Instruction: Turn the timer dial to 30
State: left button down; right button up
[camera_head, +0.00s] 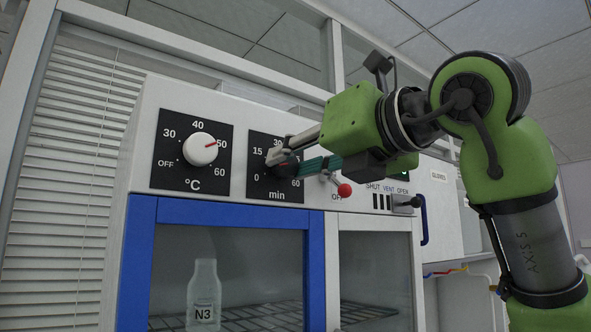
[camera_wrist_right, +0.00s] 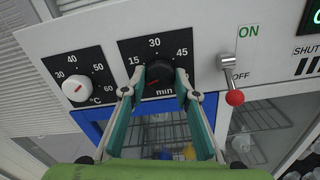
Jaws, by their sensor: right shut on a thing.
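The timer dial is a black knob (camera_wrist_right: 158,75) on a black "min" plate (camera_wrist_right: 123,51) marked 15, 30 and 45 in the right wrist view. In the head view the plate (camera_head: 278,196) shows 0, 15 and 60, and the dark knob (camera_head: 287,169) is partly covered by my fingers. My right gripper (camera_head: 277,154) reaches in from the right and is shut on the knob, one finger on each side of it. A small reddish mark shows on the knob, but I cannot read its setting surely. My left gripper is not in view.
Left of the timer is a white temperature knob (camera_head: 201,149), its red mark towards 50. Right of it is a red-tipped switch lever (camera_head: 344,190), close below my gripper, beside a vent slider (camera_head: 405,201). Below is a blue-framed door (camera_head: 138,262) with bottle N3 (camera_head: 204,292) behind glass.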

jog(key=m+b, duration=0.4)
jog(key=m, duration=0.2)
jog(key=shift+f+m, duration=0.1)
jog(key=shift+m, duration=0.2)
jog(key=m+b, duration=0.3)
jog(key=m, duration=0.3)
jog(key=shift+b, duration=0.35)
jog(key=m+b, duration=0.2)
jog(key=m, duration=0.2)
jog(key=shift+m, duration=0.4)
jog(key=shift+m+b, duration=0.8)
jog(key=shift+m, duration=1)
jog(key=o, duration=1.1)
